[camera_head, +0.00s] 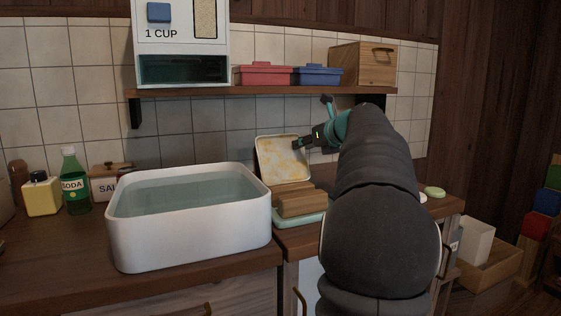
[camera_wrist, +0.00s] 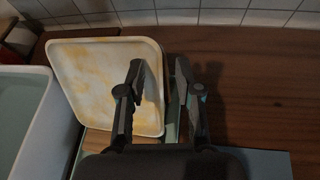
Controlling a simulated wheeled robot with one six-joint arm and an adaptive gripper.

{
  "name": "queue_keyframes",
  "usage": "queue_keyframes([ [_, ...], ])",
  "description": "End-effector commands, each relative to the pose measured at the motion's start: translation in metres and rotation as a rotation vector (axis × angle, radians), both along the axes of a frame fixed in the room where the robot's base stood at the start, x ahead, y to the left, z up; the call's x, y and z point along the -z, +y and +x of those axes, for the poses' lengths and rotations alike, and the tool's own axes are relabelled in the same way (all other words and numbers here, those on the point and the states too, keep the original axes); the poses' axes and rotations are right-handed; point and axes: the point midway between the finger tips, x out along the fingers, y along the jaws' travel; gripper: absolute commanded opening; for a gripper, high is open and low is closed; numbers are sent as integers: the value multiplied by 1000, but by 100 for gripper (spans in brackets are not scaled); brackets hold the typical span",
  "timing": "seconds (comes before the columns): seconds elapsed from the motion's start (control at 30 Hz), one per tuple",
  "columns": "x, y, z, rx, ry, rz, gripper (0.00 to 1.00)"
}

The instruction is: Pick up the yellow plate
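The yellow plate (camera_head: 277,158) is a squarish pale plate with yellow smears. It stands tilted back near the tiled wall, behind a wooden block. In the wrist view the plate (camera_wrist: 92,75) fills the left half. My gripper (camera_head: 311,122) is at the plate's right edge, with its fingers spread. In the wrist view my gripper (camera_wrist: 160,68) has one finger in front of the plate's face and the other past its right edge. The plate's edge lies between the fingers, with a gap showing. I cannot tell whether either finger touches it.
A white basin of water (camera_head: 190,232) stands left of the plate. A wooden block (camera_head: 302,204) on a pale green base (camera_head: 300,220) is in front. A shelf (camera_head: 255,91) with red (camera_head: 263,74) and blue boxes (camera_head: 318,75) hangs above. The counter right of the plate (camera_wrist: 255,90) is clear.

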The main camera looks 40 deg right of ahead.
Motion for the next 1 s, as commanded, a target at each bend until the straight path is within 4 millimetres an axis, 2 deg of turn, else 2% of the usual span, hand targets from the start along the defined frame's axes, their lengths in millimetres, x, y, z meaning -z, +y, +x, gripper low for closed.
queue_keyframes([
  [0.13, 0, 0, -1, 0, 0, 0, 34],
  [0.27, 0, 0, -1, 0, 0, 0, 2],
  [0.3, 0, 0, -1, 0, 0, 0, 0],
  [0.73, -6, 0, -1, 0, -2, 0, 0],
  [0.87, -24, 0, 0, 0, -3, -2, 0],
  [1.0, -52, 0, 0, 0, -3, -1, 0],
])
